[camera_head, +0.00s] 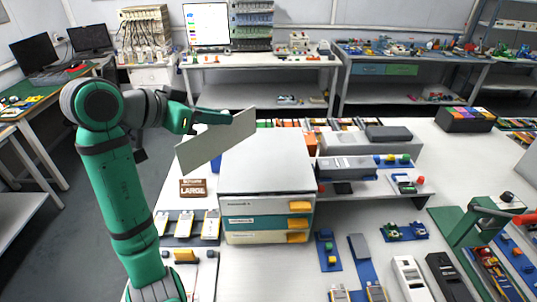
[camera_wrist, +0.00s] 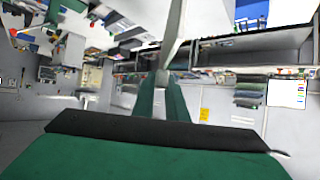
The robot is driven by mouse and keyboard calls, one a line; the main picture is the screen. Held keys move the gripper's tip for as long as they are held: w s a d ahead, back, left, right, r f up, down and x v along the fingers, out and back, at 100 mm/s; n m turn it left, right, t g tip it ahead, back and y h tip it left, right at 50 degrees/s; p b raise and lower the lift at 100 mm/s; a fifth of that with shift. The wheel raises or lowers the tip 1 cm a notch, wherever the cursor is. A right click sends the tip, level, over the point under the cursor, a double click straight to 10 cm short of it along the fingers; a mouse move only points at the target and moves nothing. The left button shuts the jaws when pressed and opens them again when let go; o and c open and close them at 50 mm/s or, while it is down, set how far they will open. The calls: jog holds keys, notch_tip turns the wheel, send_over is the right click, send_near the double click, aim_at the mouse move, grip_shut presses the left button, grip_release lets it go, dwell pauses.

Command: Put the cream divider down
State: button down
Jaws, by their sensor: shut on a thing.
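The cream divider (camera_head: 215,143) is a flat, thin panel, held in the air and tilted, its right end higher than its left. My gripper (camera_head: 226,117) is shut on its upper edge. In the wrist view the divider (camera_wrist: 175,32) shows nearly edge-on, between the tips of my green fingers (camera_wrist: 164,77). The divider hangs in front of the left part of the white drawer cabinet (camera_head: 267,164) in the head view. Whether it touches the cabinet cannot be told.
A brown sign reading LARGE (camera_head: 193,188) stands left of the cabinet. Several pouch cells (camera_head: 187,225) lie in front of it. A grey box (camera_head: 346,166) sits on a raised shelf to the right. A green press (camera_head: 470,222) stands far right. The white table between has some free room.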

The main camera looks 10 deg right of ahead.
jog(key=s+f+x, duration=0.1)
jog(key=x, duration=0.8)
jog(key=s+f+x, duration=0.1)
jog(key=f+x, duration=0.1)
jog(key=x, duration=0.7)
jog(key=shift+s+f, duration=0.15)
jog(key=shift+f, duration=0.25)
jog(key=c, duration=2.2)
grip_release()
jog(key=shift+f, duration=0.1)
jog(key=o, duration=0.4)
jog(key=shift+o, duration=0.2)
